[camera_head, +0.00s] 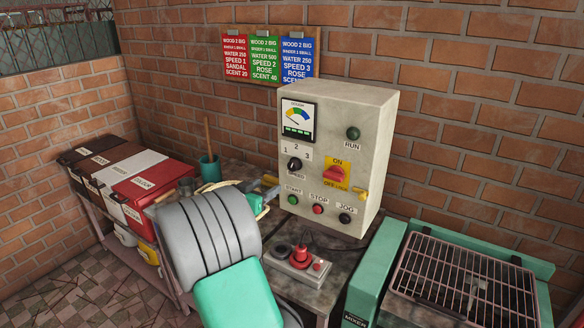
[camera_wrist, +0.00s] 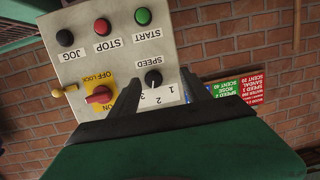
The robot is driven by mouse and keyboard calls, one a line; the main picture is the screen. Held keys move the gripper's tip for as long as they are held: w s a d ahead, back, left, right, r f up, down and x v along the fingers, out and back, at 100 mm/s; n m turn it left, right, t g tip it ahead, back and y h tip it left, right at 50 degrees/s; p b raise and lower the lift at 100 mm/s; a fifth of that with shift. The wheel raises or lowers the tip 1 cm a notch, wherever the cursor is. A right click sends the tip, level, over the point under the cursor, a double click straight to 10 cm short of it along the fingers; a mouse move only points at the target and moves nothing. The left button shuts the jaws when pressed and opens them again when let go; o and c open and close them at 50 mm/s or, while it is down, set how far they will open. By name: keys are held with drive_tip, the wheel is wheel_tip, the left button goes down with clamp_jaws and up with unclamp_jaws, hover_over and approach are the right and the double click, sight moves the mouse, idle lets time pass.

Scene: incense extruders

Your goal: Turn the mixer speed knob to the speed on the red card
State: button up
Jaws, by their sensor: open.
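The black speed knob (camera_head: 295,164) sits on the left of the beige control box's front, under the numbers 1, 2 and 3. It also shows in the wrist view (camera_wrist: 153,78), upside down. Its pointer direction is too small to tell for sure. The red card (camera_head: 236,54) hangs on the brick wall at the left of three cards and reads SPEED 1. My gripper (camera_head: 268,190) is open and empty, left of the box. In the wrist view its fingers (camera_wrist: 160,76) flank the knob in the picture; contact cannot be told.
The red and yellow ON/OFF-LOCK switch (camera_head: 335,175), green START (camera_head: 293,199), red STOP (camera_head: 318,209) and black JOG button (camera_head: 344,218) are close by. A pendant with a red button (camera_head: 300,258) lies on the bench below. A green mixer (camera_head: 460,280) stands right.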

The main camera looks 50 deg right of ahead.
sight(291, 168)
drive_tip(key=d+h+p, duration=0.1)
drive_tip(key=d, duration=0.2)
drive_tip(key=d+r+p, duration=0.1)
drive_tip(key=d, duration=0.3)
drive_tip(key=d+m+g+h+p, duration=0.1)
drive_tip(key=d, duration=0.2)
drive_tip(key=shift+s+d+r+h, duration=0.3)
drive_tip(key=shift+s+d, duration=0.05)
drive_tip(key=shift+d, duration=0.05)
drive_tip(key=shift+w+d+f, duration=0.1)
drive_tip(key=shift+d, duration=0.45)
drive_tip(key=shift+c, duration=0.5)
clamp_jaws()
drive_tip(key=shift+d, duration=0.1)
